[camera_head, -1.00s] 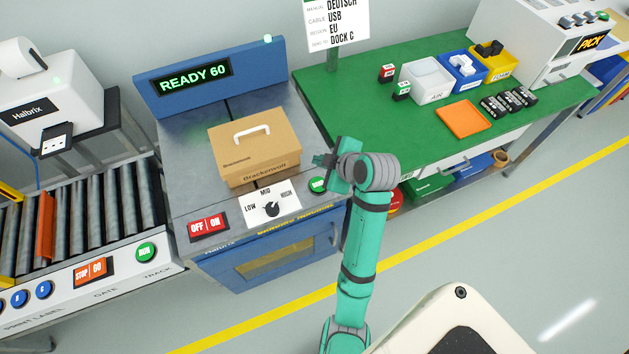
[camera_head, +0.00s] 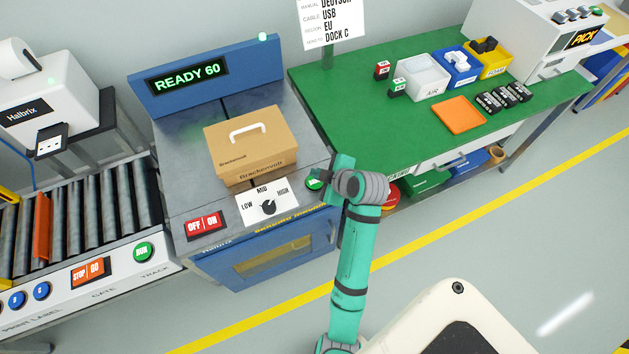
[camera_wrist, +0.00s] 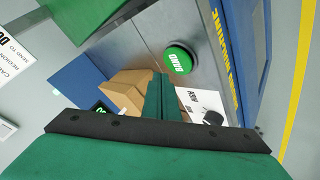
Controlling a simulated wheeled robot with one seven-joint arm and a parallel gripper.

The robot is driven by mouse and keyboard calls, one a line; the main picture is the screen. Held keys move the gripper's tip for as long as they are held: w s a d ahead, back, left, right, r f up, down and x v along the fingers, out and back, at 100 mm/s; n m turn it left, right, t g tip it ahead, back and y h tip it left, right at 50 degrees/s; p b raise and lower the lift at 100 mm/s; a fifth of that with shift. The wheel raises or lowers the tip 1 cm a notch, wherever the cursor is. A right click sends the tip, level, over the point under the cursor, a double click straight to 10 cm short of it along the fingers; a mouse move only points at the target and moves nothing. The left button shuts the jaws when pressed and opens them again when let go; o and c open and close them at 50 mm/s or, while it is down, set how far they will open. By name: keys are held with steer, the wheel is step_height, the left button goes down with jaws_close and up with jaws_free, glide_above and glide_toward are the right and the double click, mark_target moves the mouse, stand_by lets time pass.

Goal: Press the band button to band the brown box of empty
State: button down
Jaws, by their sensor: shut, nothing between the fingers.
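The green band button (camera_head: 314,183) sits at the right front corner of the banding machine's steel top. In the wrist view the button (camera_wrist: 180,59) shows its BAND label and is uncovered. My gripper (camera_head: 322,176) is shut and empty, close to the button in the head view; in the wrist view its closed fingers (camera_wrist: 160,90) lie below the button in the picture. I cannot tell whether they touch. The brown Brackenvolt box (camera_head: 250,146) with a white handle stands closed on the machine top. The machine's display (camera_head: 187,77) reads READY 60.
A LOW/MID/HIGH dial (camera_head: 268,207) and a red OFF/ON switch (camera_head: 204,224) sit along the machine's front edge. A roller conveyor (camera_head: 90,225) stands to the left. A green table (camera_head: 380,125) with bins and an orange tray (camera_head: 459,111) stands to the right.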

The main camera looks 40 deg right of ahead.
steer(key=shift+w+f, duration=0.1)
steer(key=shift+f, duration=0.6)
steer(key=shift+a, duration=0.2)
steer(key=shift+s+d, duration=0.2)
steer(key=shift+d, duration=0.15)
steer(key=shift+w+a, duration=0.25)
steer(key=shift+a, duration=0.05)
stand_by(0.5)
steer(key=shift+d, duration=0.1)
